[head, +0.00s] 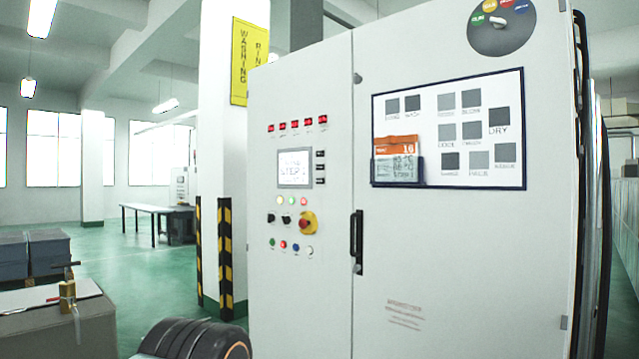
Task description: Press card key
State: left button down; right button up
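A large light-grey control cabinet (303,220) stands close in front of me. Its right door carries a white board (415,110) with a dark frame and several grey squares with labels, one of them reading DRY. An orange and white card (396,146) marked 16 sits upright in a dark holder (420,168) at the board's lower left. The left door has a small lit screen (295,168), red displays (296,125), several coloured buttons (283,245), and a red knob on a yellow plate (307,223).
A black door handle (357,242) sticks out between the doors. A grey block with a brass padlock-like piece (67,295) is at lower left. The green floor (140,270) is clear toward a far table (150,209).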

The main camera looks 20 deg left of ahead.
grip_shut()
dwell(0.8)
jog(key=shift+s, duration=0.1)
